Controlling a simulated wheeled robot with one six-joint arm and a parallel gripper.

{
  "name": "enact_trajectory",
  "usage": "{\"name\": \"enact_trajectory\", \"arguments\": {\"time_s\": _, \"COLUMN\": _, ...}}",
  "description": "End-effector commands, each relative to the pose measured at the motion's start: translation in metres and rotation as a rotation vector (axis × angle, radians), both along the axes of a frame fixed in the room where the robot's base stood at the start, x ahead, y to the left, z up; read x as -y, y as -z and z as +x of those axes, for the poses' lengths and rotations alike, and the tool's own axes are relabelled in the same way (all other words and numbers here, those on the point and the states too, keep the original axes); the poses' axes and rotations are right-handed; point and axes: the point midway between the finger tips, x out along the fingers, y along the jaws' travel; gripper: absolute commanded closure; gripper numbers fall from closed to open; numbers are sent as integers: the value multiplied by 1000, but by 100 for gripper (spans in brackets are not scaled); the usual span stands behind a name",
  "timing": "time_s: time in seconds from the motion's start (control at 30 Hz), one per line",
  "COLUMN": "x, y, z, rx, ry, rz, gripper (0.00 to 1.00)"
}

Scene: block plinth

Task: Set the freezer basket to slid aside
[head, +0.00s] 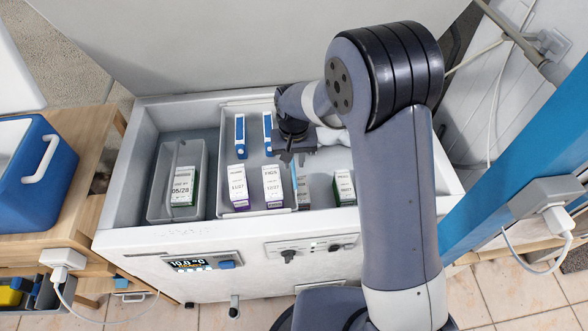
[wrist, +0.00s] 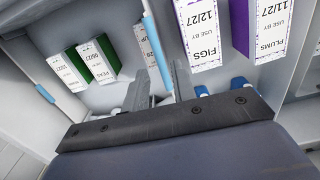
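The freezer basket (head: 256,105) is a light grey, shallow bin set high across the middle of the open chest freezer. It holds two blue cartons at its back and two white-and-purple boxes, figs and plums, at its front. My gripper (head: 291,150) is over its right side. In the wrist view, a thin light-blue bar (wrist: 152,42), which looks like part of the basket's right edge, runs between the fingers of my gripper (wrist: 163,82). The fingers look open, with small gaps beside the bar. My arm hides the freezer's right part in the head view.
A smaller grey bin with a handle (head: 153,205) sits at the freezer's left. Green-and-white boxes (wrist: 97,62) stand lower, right of the basket in the head view. The freezer rim (head: 225,225) surrounds everything. A blue cooler (head: 62,170) stands on a wooden bench at left.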

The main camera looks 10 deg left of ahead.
Motion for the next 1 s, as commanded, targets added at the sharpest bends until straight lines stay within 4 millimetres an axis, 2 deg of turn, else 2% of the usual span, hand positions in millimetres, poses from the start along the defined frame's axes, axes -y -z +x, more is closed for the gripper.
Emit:
{"name": "enact_trajectory", "arguments": {"time_s": 0.1, "x": 1, "y": 22, "z": -1, "rx": -4, "ry": 0, "rz": -2, "gripper": 74}}
{"name": "enact_trajectory", "arguments": {"time_s": 0.3, "x": 1, "y": 44, "z": 0, "rx": -2, "ry": 0, "rz": -1, "gripper": 74}}
{"name": "enact_trajectory", "arguments": {"time_s": 0.67, "x": 0, "y": 49, "z": 0, "rx": 1, "ry": 0, "rz": 0, "gripper": 74}}
{"name": "enact_trajectory", "arguments": {"time_s": 1.0, "x": 0, "y": 49, "z": 0, "rx": 0, "ry": 0, "rz": 0, "gripper": 100}}
